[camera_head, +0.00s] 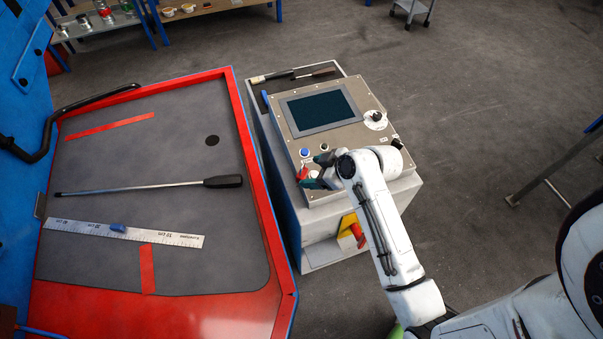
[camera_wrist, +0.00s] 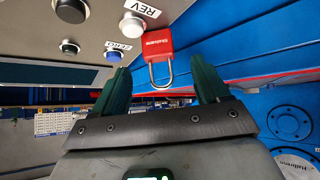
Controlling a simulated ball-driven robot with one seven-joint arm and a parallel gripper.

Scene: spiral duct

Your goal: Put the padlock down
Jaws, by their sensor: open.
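The padlock (camera_wrist: 158,42) has a red body with white lettering and a grey metal shackle. In the wrist view it is at the edge of the control panel (camera_wrist: 190,12), beside the REV label. My gripper (camera_wrist: 163,72) is open, its green fingers apart on either side of the shackle, with the body beyond the fingertips. I see no finger closed on it. In the head view, the padlock is a small red patch (camera_head: 302,173) at the panel's front left corner, next to my gripper (camera_head: 317,171). How it rests on the panel is unclear.
The console's screen (camera_head: 320,108) and several buttons are close to my gripper. A red-rimmed tray (camera_head: 235,130) to the left holds a long screwdriver (camera_head: 150,188) and a ruler (camera_head: 125,233). Open floor (camera_head: 480,110) is to the right.

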